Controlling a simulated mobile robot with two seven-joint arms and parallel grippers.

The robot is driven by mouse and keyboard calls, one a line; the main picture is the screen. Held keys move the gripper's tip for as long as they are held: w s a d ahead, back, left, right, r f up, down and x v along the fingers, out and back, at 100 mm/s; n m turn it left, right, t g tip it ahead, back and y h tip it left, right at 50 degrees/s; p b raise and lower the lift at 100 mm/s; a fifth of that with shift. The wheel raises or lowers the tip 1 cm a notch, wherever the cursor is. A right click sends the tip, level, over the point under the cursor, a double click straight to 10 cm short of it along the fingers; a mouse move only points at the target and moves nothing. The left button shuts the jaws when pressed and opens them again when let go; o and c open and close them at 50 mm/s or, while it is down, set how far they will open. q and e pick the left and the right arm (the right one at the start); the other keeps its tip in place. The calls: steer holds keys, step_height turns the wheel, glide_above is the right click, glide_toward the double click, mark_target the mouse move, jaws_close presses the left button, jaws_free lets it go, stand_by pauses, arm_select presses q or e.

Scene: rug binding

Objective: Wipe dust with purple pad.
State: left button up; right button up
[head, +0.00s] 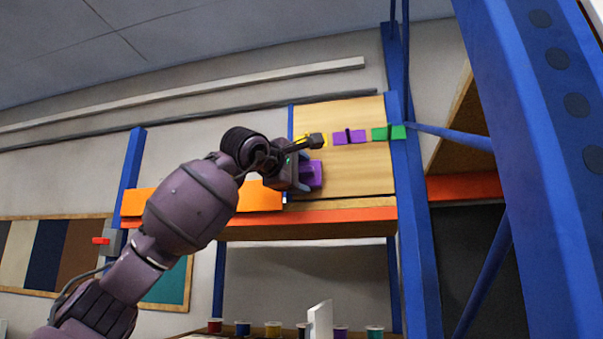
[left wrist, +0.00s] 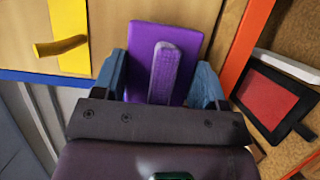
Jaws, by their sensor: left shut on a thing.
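A purple pad (head: 314,174) with a ridged purple grip is between the fingers of my left gripper (head: 303,174), which is shut on it. The pad also shows in the left wrist view (left wrist: 191,52), with one blue finger on each side. It is in front of the light wooden panel (head: 352,182) above the orange shelf edge; I cannot tell whether it touches the panel. No dust can be made out in either view. My right gripper is out of view.
Yellow (head: 325,139), purple (head: 341,138) and green (head: 381,133) plates with handles sit in a row on the panel's upper part. A blue upright (head: 415,220) stands right of it. An orange beam (head: 340,215) runs below. Several spools (head: 273,329) stand lower down.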

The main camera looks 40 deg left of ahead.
arm_select(q)
steer(key=shift+s+d+b, duration=0.15)
steer(key=shift+s+d, duration=0.3)
steer(key=shift+s, duration=0.4)
steer(key=shift+s+d+b, duration=0.1)
steer(key=shift+s+d, duration=0.4)
steer(key=shift+s, duration=0.35)
steer(key=shift+s+d+b, duration=0.15)
steer(key=shift+s+d, duration=0.3)
steer(key=shift+s, duration=0.4)
steer(key=s, duration=0.1)
steer(key=s+d, duration=0.1)
steer(key=shift+s+d, duration=0.25)
steer(key=shift+s, duration=0.05)
